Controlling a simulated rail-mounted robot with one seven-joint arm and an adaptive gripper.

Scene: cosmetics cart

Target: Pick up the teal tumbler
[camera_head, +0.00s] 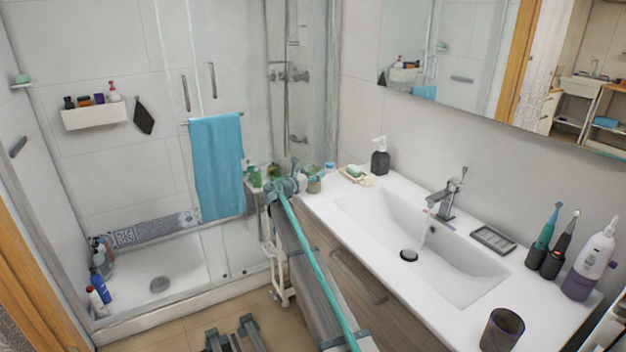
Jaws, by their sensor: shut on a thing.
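My arm reaches away from the lower middle to the far left corner of the white counter. My gripper (303,182) is at that corner, small and partly covered by my teal-and-grey wrist. It is shut on a small greenish-teal cup, which I take for the teal tumbler (314,181), showing just to the right of the wrist. The fingertips are too small to make out. I cannot tell whether the tumbler touches the counter or is held above it.
A cart (281,296) stands left of the counter, with green bottles (254,176) near its top. A dark cup (502,331) stands in front.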

